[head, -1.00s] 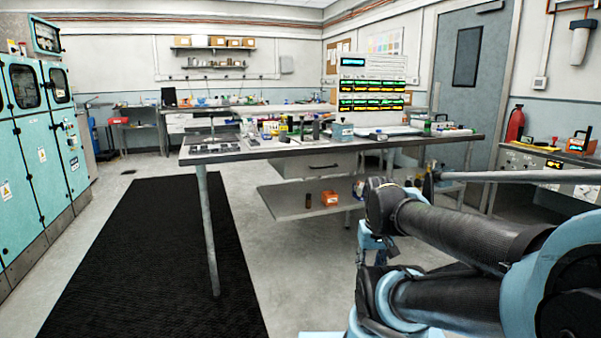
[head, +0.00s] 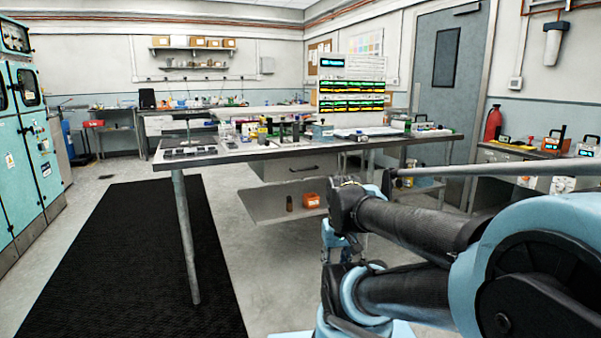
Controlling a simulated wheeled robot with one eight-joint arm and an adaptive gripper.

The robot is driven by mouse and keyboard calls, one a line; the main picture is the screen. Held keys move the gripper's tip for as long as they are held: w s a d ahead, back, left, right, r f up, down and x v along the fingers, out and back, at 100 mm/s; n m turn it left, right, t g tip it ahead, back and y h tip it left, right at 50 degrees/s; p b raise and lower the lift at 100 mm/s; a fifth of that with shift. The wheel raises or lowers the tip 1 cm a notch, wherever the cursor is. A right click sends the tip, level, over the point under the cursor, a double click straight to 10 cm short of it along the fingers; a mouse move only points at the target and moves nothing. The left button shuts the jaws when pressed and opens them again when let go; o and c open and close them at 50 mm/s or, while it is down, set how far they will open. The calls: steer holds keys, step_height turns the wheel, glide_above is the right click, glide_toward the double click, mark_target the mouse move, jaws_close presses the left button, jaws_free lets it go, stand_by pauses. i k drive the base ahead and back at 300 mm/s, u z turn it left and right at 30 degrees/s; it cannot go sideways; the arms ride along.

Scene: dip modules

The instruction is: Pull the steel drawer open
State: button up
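The drawer looks shut. My arm (head: 400,222) reaches in from the lower right, with its dark joint in front of the bench's near side and below the drawer in the picture. I cannot make out my gripper's fingers in this view. Nothing shows my arm touching the drawer.
A lower shelf (head: 262,206) under the bench holds a dark bottle (head: 289,203) and an orange box (head: 311,200). A bench leg (head: 186,240) stands at the left on a black mat (head: 130,265). Bottles and instruments crowd the benchtop. Open floor lies between mat and arm.

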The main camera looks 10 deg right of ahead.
mark_target(283, 169)
steer(key=i, duration=0.85)
steer(key=z, duration=0.05)
